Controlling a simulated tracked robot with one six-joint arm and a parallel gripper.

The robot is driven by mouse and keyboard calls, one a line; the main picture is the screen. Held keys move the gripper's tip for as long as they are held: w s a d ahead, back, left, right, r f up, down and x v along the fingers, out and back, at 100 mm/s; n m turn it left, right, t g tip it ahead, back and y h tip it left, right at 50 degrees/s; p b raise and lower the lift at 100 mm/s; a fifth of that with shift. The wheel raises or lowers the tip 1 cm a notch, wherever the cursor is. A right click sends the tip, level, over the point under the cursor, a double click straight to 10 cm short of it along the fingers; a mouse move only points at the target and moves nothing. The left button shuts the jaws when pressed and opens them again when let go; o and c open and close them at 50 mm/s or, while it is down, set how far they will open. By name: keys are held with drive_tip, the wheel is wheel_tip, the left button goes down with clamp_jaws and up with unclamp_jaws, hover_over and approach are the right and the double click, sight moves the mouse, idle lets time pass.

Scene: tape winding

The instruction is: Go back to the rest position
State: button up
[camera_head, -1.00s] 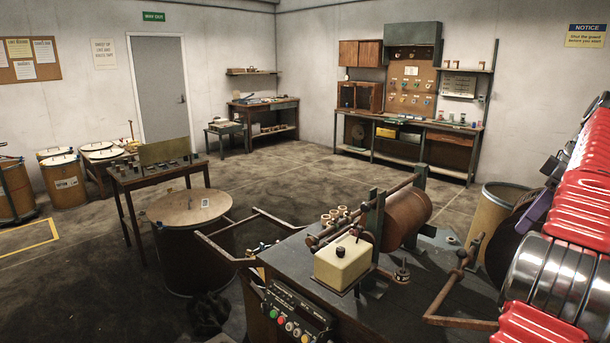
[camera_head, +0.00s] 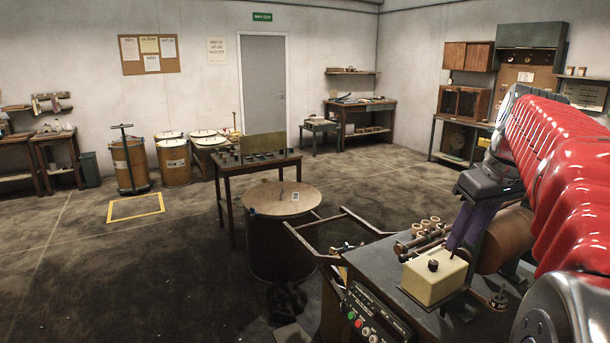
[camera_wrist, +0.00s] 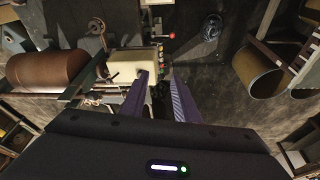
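My gripper (camera_head: 462,242) hangs at the right in the head view, with its purple fingers pointing down beside the cream box (camera_head: 434,279) on the winding machine's bench (camera_head: 393,279). In the wrist view my gripper (camera_wrist: 160,83) shows two purple fingers apart, with nothing held between them. The cream box (camera_wrist: 125,65) lies beyond the left finger there. The brown roll (camera_head: 503,240) of the machine is partly hidden behind my gripper and red arm; it shows whole at the left of the wrist view (camera_wrist: 45,68).
A control panel (camera_head: 374,318) with coloured buttons is on the bench front. A metal frame (camera_head: 335,238) juts toward a round-topped drum (camera_head: 282,200). A small table (camera_head: 262,168) stands behind it. Several drums (camera_head: 174,160) line the back. The floor at left is open.

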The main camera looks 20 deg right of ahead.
drive_tip(key=s+a+f, duration=0.1)
drive_tip(key=a+f, duration=0.2)
drive_tip(key=a, duration=0.5)
drive_tip(key=s+a+f, duration=0.1)
drive_tip(key=a+f, duration=0.1)
drive_tip(key=a, duration=0.7)
drive_tip(key=s+a+f+t, duration=0.2)
drive_tip(key=s+a+f, duration=0.6)
drive_tip(key=a+f, duration=0.3)
drive_tip(key=shift+s+a, duration=0.25)
drive_tip(key=shift+a, duration=0.75)
drive_tip(key=shift+f, duration=0.1)
